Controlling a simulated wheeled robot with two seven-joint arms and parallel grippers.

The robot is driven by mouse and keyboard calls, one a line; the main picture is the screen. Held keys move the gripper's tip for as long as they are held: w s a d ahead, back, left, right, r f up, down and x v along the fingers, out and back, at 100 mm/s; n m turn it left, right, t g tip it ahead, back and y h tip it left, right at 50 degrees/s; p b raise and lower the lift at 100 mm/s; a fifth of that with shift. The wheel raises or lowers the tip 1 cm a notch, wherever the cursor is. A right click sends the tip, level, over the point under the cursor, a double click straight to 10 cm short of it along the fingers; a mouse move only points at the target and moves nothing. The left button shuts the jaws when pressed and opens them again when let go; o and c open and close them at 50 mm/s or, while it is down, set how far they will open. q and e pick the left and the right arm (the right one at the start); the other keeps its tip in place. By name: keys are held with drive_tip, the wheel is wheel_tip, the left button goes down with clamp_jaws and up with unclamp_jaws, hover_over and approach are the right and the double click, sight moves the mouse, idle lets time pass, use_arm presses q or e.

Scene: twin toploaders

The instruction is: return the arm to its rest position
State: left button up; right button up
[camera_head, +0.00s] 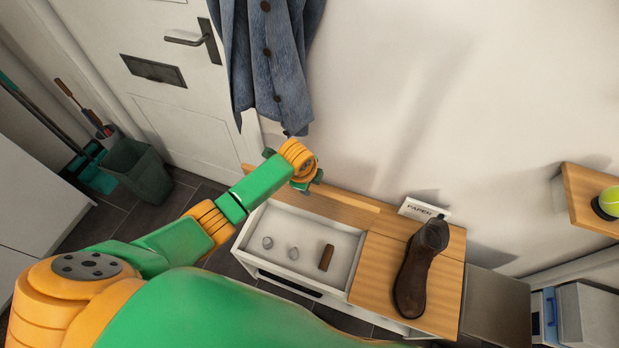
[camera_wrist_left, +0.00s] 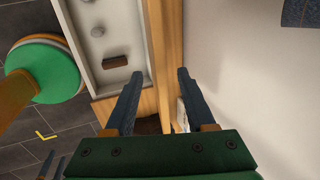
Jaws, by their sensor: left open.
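My left arm, green and orange, reaches in from the lower left in the head view. Its gripper (camera_head: 308,184) is above the back edge of the bench, behind the open white tray (camera_head: 300,219). In the left wrist view its two dark fingers (camera_wrist_left: 160,73) are spread wide, with nothing between them. The wooden back strip of the bench (camera_wrist_left: 168,40) and the wall show beyond the fingers.
The tray holds two small grey pieces and a brown block (camera_head: 326,257). A brown boot (camera_head: 412,280) stands on the wooden top, near a white "PAPER" sign (camera_head: 424,209). A denim jacket (camera_head: 270,60) hangs close above the gripper. A shelf with a ball (camera_head: 609,200) is at right.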

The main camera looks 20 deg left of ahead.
use_arm(q)
drive_tip(key=shift+f, duration=0.1)
drive_tip(key=s+a+f+n+g, duration=0.1)
drive_tip(key=s+a+f+n, duration=0.1)
drive_tip(key=s+f+n, duration=0.65)
drive_tip(key=s+a+f+n+g, duration=0.1)
drive_tip(key=s+f+n, duration=0.2)
drive_tip(key=s+f, duration=0.4)
drive_tip(key=s+a+f+n+g, duration=0.1)
drive_tip(key=s+f+n, duration=0.3)
drive_tip(key=s, duration=1.7)
wheel_tip(320, 180, down, 3)
drive_tip(key=shift+s+a+f, duration=0.2)
drive_tip(key=shift+s+a, duration=0.05)
drive_tip(key=shift+a, duration=0.1)
drive_tip(key=shift+n, duration=0.25)
